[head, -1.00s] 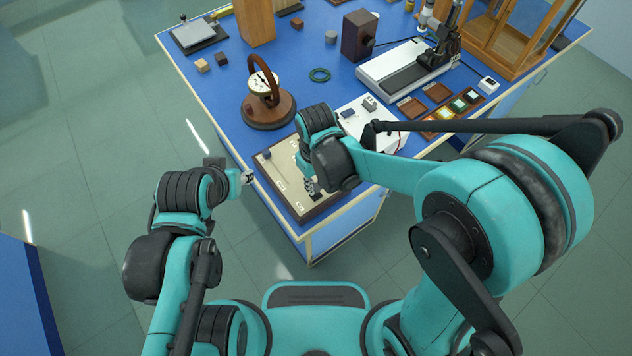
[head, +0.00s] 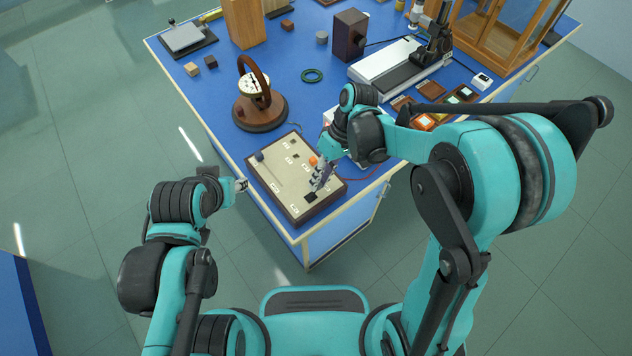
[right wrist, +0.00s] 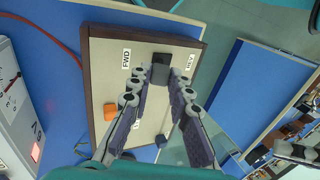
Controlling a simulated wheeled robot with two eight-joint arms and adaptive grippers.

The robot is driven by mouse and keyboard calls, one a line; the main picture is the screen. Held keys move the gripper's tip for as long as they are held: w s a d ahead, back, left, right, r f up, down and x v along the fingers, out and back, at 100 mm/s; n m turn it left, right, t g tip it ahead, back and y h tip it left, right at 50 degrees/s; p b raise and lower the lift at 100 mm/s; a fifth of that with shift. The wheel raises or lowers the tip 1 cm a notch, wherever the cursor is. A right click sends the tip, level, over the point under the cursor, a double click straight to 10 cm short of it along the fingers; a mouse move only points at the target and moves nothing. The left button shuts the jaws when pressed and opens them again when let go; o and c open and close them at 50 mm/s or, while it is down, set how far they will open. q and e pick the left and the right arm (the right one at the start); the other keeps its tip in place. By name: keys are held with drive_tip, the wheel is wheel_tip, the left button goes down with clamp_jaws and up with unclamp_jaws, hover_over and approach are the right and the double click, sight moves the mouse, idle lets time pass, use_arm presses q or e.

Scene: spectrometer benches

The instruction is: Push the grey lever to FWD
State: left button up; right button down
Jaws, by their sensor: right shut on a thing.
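The control board (head: 284,177) is a beige panel with a dark brown frame at the near corner of the blue bench. A black square lever base (head: 310,197) sits near its front edge; in the right wrist view this base (right wrist: 160,66) lies between the FWD label (right wrist: 126,58) and the REV label (right wrist: 189,62). My right gripper (head: 316,188) is shut at the base, on the grey lever, which its fingers mostly hide. The fingertips (right wrist: 161,76) also show in the right wrist view. My left gripper (head: 241,185) hangs left of the board, apart from it; its jaws are too small to read.
An orange knob (head: 313,160) and a blue knob (head: 259,156) stand on the board. A round dial on a wooden base (head: 262,119) stands behind it. A white instrument (right wrist: 17,105) with a red wire (right wrist: 45,32) is close beside it. Floor is free in front.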

drive_tip(key=shift+w+d+f+y, duration=0.2)
drive_tip(key=shift+d+y, duration=0.1)
drive_tip(key=shift+y, duration=0.1)
drive_tip(key=shift+g+b, duration=0.3)
drive_tip(key=c, duration=1.4)
unclamp_jaws()
drive_tip(key=v, duration=1.2)
